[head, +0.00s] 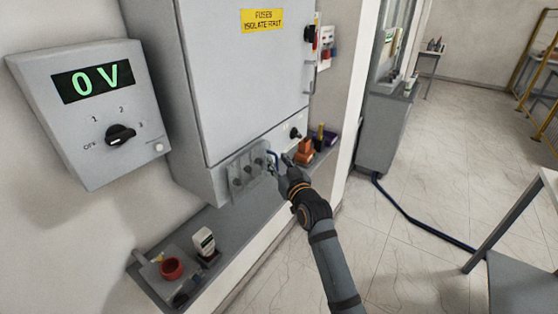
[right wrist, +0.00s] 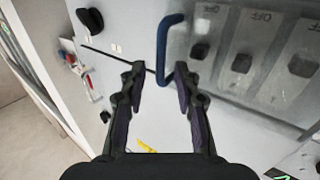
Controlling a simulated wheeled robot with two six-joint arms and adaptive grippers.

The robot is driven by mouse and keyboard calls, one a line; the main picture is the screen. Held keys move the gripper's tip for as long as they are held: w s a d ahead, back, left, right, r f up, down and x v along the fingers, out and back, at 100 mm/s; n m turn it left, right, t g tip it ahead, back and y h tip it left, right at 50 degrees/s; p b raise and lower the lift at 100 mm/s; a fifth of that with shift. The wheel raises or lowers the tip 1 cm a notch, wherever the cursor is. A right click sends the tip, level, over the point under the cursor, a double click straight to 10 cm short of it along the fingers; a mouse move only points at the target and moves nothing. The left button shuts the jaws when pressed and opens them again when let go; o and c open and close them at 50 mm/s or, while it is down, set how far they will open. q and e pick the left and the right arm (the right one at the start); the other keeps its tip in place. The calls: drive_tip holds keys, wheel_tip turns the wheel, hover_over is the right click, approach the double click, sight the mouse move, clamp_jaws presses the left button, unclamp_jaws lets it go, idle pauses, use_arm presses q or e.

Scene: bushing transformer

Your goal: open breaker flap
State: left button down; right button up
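The breaker flap (head: 240,176) is a clear cover at the bottom of the grey cabinet, over several breakers with dark switches. In the right wrist view the flap (right wrist: 262,45) looks closed, with switches marked OFF behind it. A blue bar handle (right wrist: 164,45) stands at its edge; it shows small in the head view (head: 274,157). My right gripper (head: 279,164) is at the flap's right end. Contact cannot be told. My left gripper is out of view.
A voltage panel (head: 93,105) reading 0 V with a rotary knob is on the left wall. Floor to the right is open, with a blue cable.

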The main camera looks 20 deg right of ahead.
drive_tip(key=shift+w, duration=0.1)
drive_tip(key=shift+c, duration=0.3)
clamp_jaws()
